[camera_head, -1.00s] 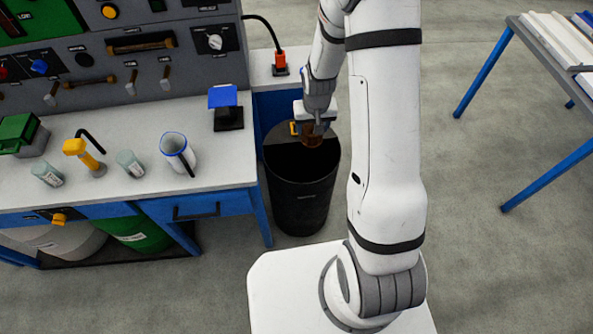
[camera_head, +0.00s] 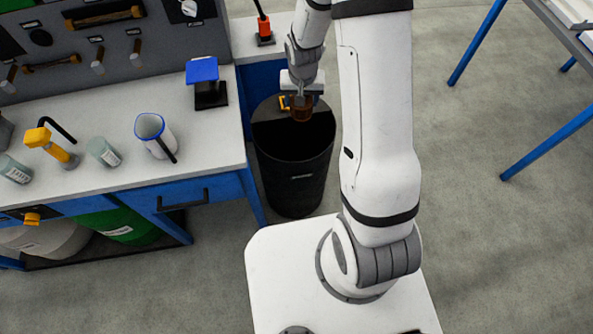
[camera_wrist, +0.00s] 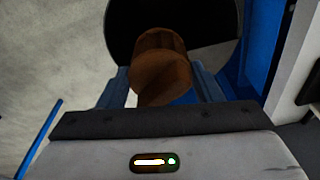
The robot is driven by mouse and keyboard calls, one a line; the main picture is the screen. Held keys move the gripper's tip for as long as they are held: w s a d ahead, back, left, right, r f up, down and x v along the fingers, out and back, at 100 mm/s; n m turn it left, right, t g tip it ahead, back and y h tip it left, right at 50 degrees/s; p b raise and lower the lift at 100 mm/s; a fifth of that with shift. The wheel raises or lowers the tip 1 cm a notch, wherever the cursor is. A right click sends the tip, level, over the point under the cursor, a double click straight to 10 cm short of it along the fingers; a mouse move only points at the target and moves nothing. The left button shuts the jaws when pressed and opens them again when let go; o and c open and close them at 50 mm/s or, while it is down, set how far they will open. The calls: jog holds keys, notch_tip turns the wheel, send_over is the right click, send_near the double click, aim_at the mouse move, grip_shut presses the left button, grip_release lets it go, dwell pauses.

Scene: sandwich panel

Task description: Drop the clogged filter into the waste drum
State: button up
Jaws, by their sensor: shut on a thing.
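The clogged filter (camera_head: 302,112) is a short brown cylinder. My gripper (camera_head: 300,101) is shut on it and holds it over the back part of the opening of the waste drum (camera_head: 292,180). The drum is black and round, and stands on the floor beside the bench. In the wrist view the filter (camera_wrist: 162,68) sits between the two blue-grey fingers, with the dark drum opening (camera_wrist: 205,25) beyond it. The inside of the drum is too dark to make out.
The workbench (camera_head: 205,130) stands left of the drum, holding a jug (camera_head: 155,135), a yellow-handled tool (camera_head: 50,145), small jars (camera_head: 103,151) and a blue-topped stand (camera_head: 205,85). A blue-legged table (camera_head: 548,145) is at the right. The floor between is clear.

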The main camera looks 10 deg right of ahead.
aim_at(300, 118)
jog(key=f+m+b, duration=0.1)
jog(key=f+b, duration=0.2)
jog(key=f+m+b, duration=0.1)
jog(key=f+b, duration=0.2)
jog(key=f+m+b, duration=0.1)
jog(key=f+b, duration=0.2)
jog(key=shift+s+m+h, duration=0.2)
jog(key=shift+m+h, duration=0.1)
notch_tip(300, 118, down, 6)
jog(key=b, duration=0.3)
jog(key=shift+r, duration=0.15)
jog(key=o, duration=1.1)
jog(key=shift+r, duration=0.1)
jog(key=r, duration=0.5)
jog(key=s+r+p, duration=0.1)
jog(key=r, duration=0.1)
jog(key=shift+a+r, duration=0.3)
